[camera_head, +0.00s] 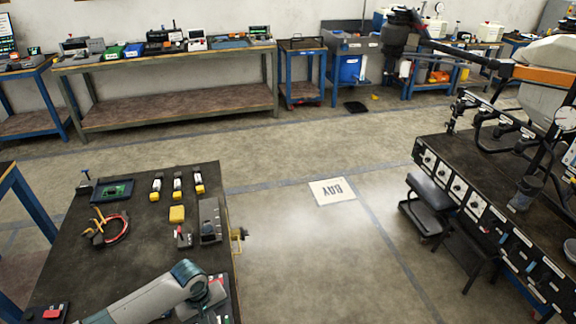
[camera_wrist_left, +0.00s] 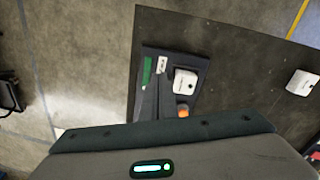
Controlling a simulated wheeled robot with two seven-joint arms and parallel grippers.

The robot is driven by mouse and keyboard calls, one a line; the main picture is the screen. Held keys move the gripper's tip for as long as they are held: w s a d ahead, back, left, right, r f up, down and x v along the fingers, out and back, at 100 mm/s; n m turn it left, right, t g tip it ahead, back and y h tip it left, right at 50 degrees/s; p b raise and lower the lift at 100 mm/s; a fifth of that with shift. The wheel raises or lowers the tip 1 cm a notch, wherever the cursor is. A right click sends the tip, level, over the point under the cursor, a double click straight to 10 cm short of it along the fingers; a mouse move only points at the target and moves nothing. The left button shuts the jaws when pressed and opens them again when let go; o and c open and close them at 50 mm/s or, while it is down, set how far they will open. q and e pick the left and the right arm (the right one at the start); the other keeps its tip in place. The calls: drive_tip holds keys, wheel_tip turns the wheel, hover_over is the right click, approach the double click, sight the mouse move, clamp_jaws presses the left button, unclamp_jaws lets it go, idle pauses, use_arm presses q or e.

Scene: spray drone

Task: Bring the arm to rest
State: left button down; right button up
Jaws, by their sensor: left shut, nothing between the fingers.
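My left arm (camera_head: 150,297) comes in from the bottom left of the head view, low over the dark workbench (camera_head: 60,255). Its wrist bends down near the bench's right front edge. The left gripper (camera_wrist_left: 160,90) shows in the wrist view as grey fingers brought together, with nothing between them. They point over a dark tray (camera_wrist_left: 200,62) that holds a white block (camera_wrist_left: 185,81), a green strip and a small orange piece. I cannot tell how high the fingers are above the tray. My right arm and gripper are not in view.
A black test bench (camera_head: 500,210) and drone stand at the right.

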use_arm(q)
drive_tip(key=s+d+r+m+t+h, duration=0.25)
drive_tip(key=s+d+m, duration=0.35)
drive_tip(key=s+d, duration=0.6)
drive_tip(key=s+a+r+m+y, duration=0.1)
drive_tip(key=s+a+r+y, duration=0.15)
drive_tip(key=s+a, duration=0.4)
drive_tip(key=s+a+r+m+y, duration=0.1)
drive_tip(key=s+a+r+m, duration=0.1)
drive_tip(key=s+a+r, duration=0.35)
drive_tip(key=s+f+b, duration=0.2)
drive_tip(key=f, duration=1.4)
drive_tip(key=s+f+b, duration=0.2)
drive_tip(key=f+b, duration=0.1)
drive_tip(key=f, duration=1.4)
drive_tip(key=s+a+f+g+b, duration=0.1)
drive_tip(key=s+a+f+b, duration=0.1)
drive_tip(key=s+f, duration=0.7)
drive_tip(key=s+a+f+b, duration=0.1)
drive_tip(key=s+f, duration=0.7)
drive_tip(key=f, duration=0.5)
drive_tip(key=shift+s+a+f+g+b, duration=0.15)
drive_tip(key=shift+s+a+g+b, duration=0.2)
drive_tip(key=shift+s+a+b, duration=0.05)
